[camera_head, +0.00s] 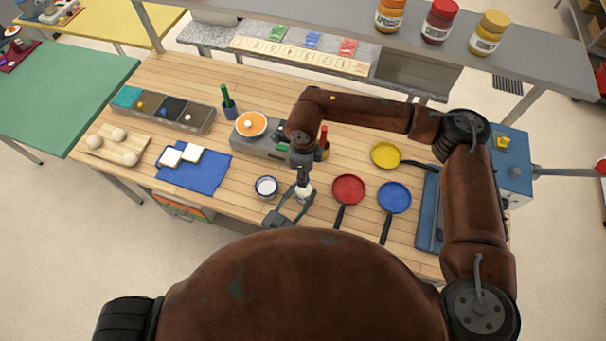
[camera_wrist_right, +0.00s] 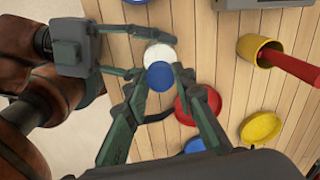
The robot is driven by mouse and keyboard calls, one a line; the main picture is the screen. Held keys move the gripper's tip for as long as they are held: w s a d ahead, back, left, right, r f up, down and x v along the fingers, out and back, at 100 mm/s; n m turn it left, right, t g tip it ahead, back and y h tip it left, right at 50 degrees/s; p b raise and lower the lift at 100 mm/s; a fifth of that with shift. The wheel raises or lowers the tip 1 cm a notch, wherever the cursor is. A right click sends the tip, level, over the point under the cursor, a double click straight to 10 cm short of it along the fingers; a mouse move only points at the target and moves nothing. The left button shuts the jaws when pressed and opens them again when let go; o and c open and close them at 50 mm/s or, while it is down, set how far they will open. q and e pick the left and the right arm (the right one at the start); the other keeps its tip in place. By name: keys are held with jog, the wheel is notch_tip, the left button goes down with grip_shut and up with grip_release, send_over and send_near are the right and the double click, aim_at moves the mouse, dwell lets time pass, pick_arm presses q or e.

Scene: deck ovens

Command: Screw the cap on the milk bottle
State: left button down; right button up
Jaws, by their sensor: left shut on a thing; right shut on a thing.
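The milk bottle (camera_head: 304,193) is a small white upright thing near the front edge of the wooden table. It also shows in the right wrist view as a white round (camera_wrist_right: 156,54), partly hidden by the cap. My left gripper (camera_head: 303,199) is shut around the bottle from the side; its fingers also show in the right wrist view (camera_wrist_right: 157,55). The blue cap (camera_wrist_right: 160,76) is between the fingertips of my right gripper (camera_wrist_right: 161,74), which is shut on it. The cap is over the bottle top; whether they touch I cannot tell. In the head view the cap is largely hidden.
A red pan (camera_head: 348,188) and blue pan (camera_head: 394,197) lie right of the bottle; a yellow pan (camera_head: 385,154) lies behind. A blue mat (camera_head: 203,178) with bread lies farther left.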

jog(key=m, duration=1.1)
jog(key=shift+m, duration=0.4)
jog(key=m, duration=0.5)
jog(key=shift+w+m, duration=0.1)
jog(key=shift+m, duration=0.3)
jog(key=m, duration=0.3)
jog(key=shift+m, duration=0.4)
jog(key=m, duration=0.3)
jog(key=shift+d+m, duration=0.1)
jog(key=shift+m, duration=0.3)
jog(key=m, duration=1)
